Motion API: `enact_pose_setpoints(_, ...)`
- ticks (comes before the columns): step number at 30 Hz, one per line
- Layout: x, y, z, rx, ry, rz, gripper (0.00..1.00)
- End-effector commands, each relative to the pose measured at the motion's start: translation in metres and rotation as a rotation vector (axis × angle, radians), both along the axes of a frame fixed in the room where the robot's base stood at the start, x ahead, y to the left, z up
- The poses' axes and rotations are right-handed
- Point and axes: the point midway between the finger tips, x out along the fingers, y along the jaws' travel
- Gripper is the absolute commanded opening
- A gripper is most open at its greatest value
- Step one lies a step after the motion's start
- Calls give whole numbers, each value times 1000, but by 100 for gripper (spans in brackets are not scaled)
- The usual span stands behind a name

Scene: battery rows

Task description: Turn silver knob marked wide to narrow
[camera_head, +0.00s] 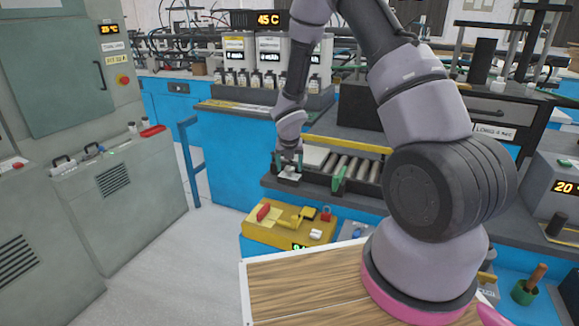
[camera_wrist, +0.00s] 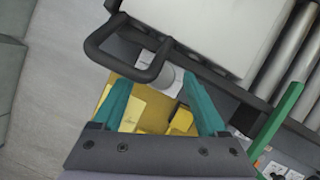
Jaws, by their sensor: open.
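My gripper (camera_wrist: 156,80) shows in the wrist view with its two teal fingers apart and nothing held between them. In the head view my gripper (camera_head: 289,165) is small, at the left end of the roller bench. A grey-white round piece (camera_wrist: 172,80), which may be the silver knob, shows beyond and between the fingertips, beside a white label. A black loop handle (camera_wrist: 140,62) partly covers it. I cannot read the label or tell how the knob is turned. The fingers do not visibly grip it.
A roller conveyor (camera_head: 355,168) and a green bracket (camera_head: 339,180) lie right of the gripper. A yellow box (camera_head: 262,237) with small parts stands below it. A wooden tabletop (camera_head: 300,290) is at the front. Grey cabinets (camera_head: 130,210) stand left, with open floor between.

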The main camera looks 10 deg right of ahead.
Motion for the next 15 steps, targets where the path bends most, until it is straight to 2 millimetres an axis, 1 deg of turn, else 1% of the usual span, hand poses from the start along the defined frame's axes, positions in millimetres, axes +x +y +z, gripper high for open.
enact_pose_setpoints(4,0,0,0,0,0,0,76)
enact_pose_setpoints(5,0,0,0,0,0,0,68)
enact_pose_setpoints(6,0,0,0,0,0,0,53)
enact_pose_setpoints(8,0,0,0,0,0,-1,30)
enact_pose_setpoints(9,0,0,0,0,0,-1,14)
enact_pose_setpoints(10,0,0,0,0,0,-1,3)
enact_pose_setpoints(11,0,0,0,0,0,0,0)
enact_pose_setpoints(15,0,1,0,0,0,-14,0)
